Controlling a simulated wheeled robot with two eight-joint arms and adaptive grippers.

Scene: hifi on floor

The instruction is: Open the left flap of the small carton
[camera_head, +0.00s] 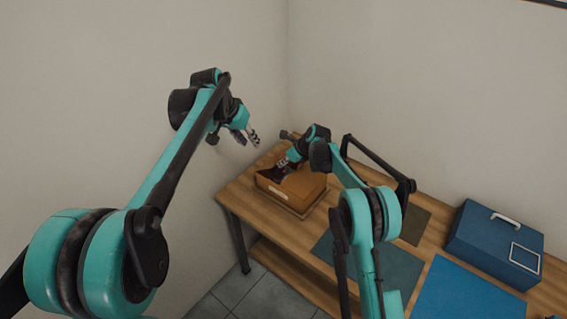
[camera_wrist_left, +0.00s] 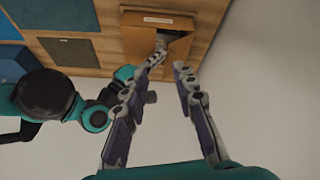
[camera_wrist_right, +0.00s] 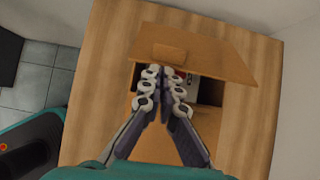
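The small brown carton (camera_head: 305,190) sits at the left end of the wooden table, with a pale label on its front. A dark opening shows in its top. In the right wrist view a raised flap (camera_wrist_right: 210,50) stands beyond the opening. My right gripper (camera_head: 285,166) is at the opening. Its fingertips (camera_wrist_right: 160,72) are together, against or just in front of the flap's lower edge; contact is unclear. My left gripper (camera_head: 250,138) is raised above and left of the carton, empty, with its fingers (camera_wrist_left: 160,72) apart. The carton (camera_wrist_left: 150,38) lies beyond them.
A blue case (camera_head: 490,245) with a handle stands at the right of the table. A dark mat (camera_head: 385,265), a blue mat (camera_head: 460,295) and a brown mat (camera_head: 412,225) lie on it. Walls are close behind and left.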

